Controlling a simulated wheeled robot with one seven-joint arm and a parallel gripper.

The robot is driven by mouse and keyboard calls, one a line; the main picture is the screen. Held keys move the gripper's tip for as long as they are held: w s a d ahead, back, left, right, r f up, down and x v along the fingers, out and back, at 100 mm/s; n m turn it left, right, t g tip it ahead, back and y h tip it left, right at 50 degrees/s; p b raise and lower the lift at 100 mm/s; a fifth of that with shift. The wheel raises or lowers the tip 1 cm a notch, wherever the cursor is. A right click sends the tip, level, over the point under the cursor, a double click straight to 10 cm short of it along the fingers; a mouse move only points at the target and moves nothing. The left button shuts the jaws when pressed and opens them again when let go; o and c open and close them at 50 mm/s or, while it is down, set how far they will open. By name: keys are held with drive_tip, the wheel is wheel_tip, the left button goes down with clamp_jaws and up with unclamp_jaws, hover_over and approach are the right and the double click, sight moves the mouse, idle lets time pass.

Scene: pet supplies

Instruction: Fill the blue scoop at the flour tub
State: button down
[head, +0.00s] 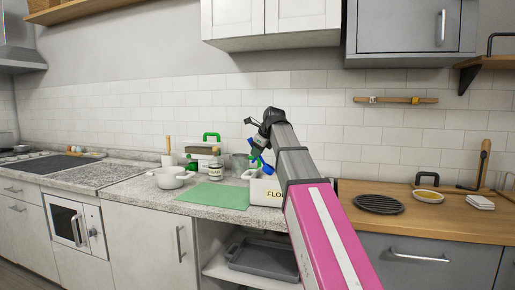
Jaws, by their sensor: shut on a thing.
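The white flour tub (257,194), with dark letters on its front, stands on the counter by the front edge. My arm hides its right part. The blue scoop (265,164) shows as a small blue shape above the tub. My gripper (256,150) is just above the scoop and is shut on it. The scoop's bowl looks tilted, and I cannot tell whether it touches flour or holds any. The inside of the tub is hidden.
A green mat (213,195) lies left of the tub. A white pot (171,179), a labelled bottle (215,166) and a grey metal container (239,164) stand close by. A black round trivet (379,204) lies on the wooden counter at right.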

drive_tip(key=shift+d+f, duration=0.65)
drive_tip(key=shift+f, duration=3.5)
drive_tip(key=shift+d+h, duration=0.5)
drive_tip(key=shift+d, duration=2.9)
drive_tip(key=shift+s+a+r, duration=0.1)
drive_tip(key=shift+a+r, duration=0.05)
drive_tip(key=shift+r, duration=1.7)
drive_tip(key=shift+s+a+r, duration=0.1)
drive_tip(key=shift+a+r, duration=0.05)
drive_tip(key=shift+r, duration=1.65)
drive_tip(key=shift+w+a+r+n+h, duration=0.1)
drive_tip(key=shift+a+r+n+h, duration=0.2)
drive_tip(key=shift+a+h, duration=0.4)
drive_tip(key=shift+a+r+n+h, duration=0.2)
drive_tip(key=shift+a+r+h, duration=0.2)
drive_tip(key=shift+a+h, duration=0.3)
drive_tip(key=shift+a+r+n+g+h, duration=0.15)
drive_tip(key=shift+a+n+g+h, duration=0.15)
drive_tip(key=shift+a+h, duration=0.85)
